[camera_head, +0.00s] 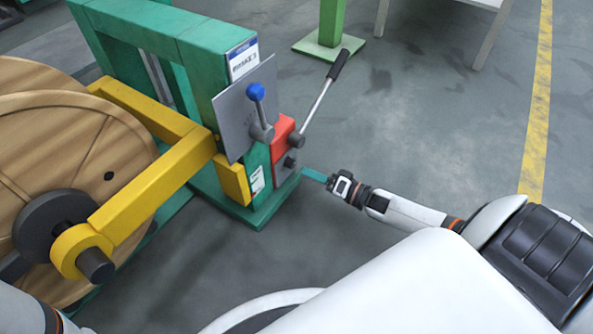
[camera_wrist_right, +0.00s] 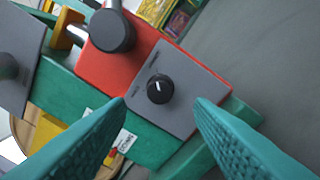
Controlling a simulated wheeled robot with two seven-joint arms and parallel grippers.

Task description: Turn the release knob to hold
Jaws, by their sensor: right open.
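The release knob (camera_wrist_right: 159,89) is a small round black knob with a white pointer mark on a grey plate (camera_wrist_right: 186,67). Small lettering lies beside the knob but is too small to read. In the head view the knob (camera_head: 290,161) shows on the lower part of the red and grey box on the green post. My right gripper (camera_head: 312,174) is just right of this box. In the right wrist view its teal fingers (camera_wrist_right: 161,106) are open, one on each side of the knob, with nothing between them. My left gripper is out of view.
A lever with a black grip (camera_head: 325,95) rises from the red box (camera_head: 284,132) above the knob. A blue-ball lever (camera_head: 258,110) stands on the grey panel left of it. A yellow arm (camera_head: 150,190) and wooden reel (camera_head: 70,150) fill the left.

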